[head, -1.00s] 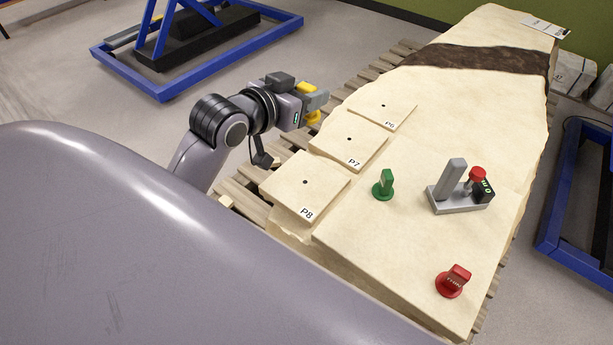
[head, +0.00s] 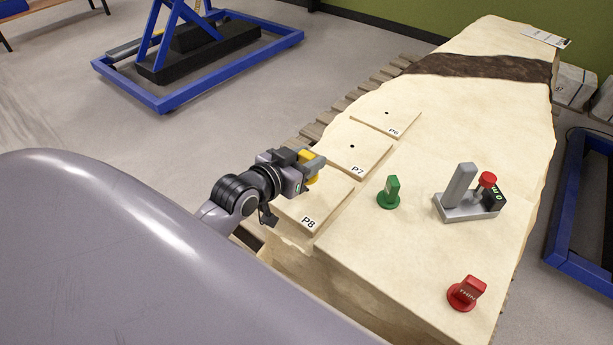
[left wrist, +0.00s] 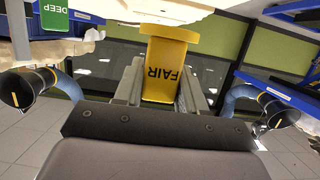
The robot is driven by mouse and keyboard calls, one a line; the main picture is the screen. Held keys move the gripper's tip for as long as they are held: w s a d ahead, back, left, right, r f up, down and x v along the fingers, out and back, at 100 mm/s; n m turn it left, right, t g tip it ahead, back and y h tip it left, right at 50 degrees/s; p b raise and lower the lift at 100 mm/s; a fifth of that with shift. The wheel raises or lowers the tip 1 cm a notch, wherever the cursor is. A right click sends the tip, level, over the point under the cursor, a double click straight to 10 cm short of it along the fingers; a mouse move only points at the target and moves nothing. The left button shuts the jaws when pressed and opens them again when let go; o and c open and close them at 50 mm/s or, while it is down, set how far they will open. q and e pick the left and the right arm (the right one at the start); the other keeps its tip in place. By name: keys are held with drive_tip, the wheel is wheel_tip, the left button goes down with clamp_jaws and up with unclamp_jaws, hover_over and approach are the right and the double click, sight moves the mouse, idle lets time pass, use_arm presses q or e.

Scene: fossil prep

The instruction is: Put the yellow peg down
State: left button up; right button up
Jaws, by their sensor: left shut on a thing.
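My left gripper (head: 311,167) is shut on the yellow peg (head: 307,156), over the upper part of the P8 block (head: 308,207) in the head view. In the left wrist view the yellow peg (left wrist: 165,68), labelled FAIR, sits between the two fingers (left wrist: 163,92). Whether the peg touches the block, I cannot tell. The P8 block's hole is not visible behind the gripper. The P7 block (head: 357,157) and P6 block (head: 386,118) each show a dark open hole. My right gripper is not in view.
A green peg (head: 389,193) and a red peg (head: 466,293) stand on the large pale slab (head: 440,130). A grey device with a red knob (head: 468,207) stands right of the green peg. Blue metal frames (head: 165,98) stand on the floor around.

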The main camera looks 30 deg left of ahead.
use_arm(q)
drive_tip(key=shift+f+b, duration=0.55)
drive_tip(key=shift+f, duration=1.55)
drive_tip(key=shift+f, duration=0.1)
drive_tip(key=o, duration=1.1)
drive_tip(key=shift+f, duration=0.1)
drive_tip(key=shift+c, duration=0.2)
drive_tip(key=shift+r, duration=0.25)
drive_tip(key=d+p+v, duration=0.1)
drive_tip(key=p+v, duration=0.1)
drive_tip(key=v, duration=1)
drive_tip(key=s+d+f+m+g+h, duration=0.15)
drive_tip(key=s+d+f+g, duration=0.35)
drive_tip(key=d+f, duration=0.65)
wheel_tip(320, 180, up, 7)
drive_tip(key=s+a+t+p, duration=0.1)
drive_tip(key=s+a+p, duration=0.1)
drive_tip(key=p, duration=0.9)
drive_tip(key=shift+a, duration=0.4)
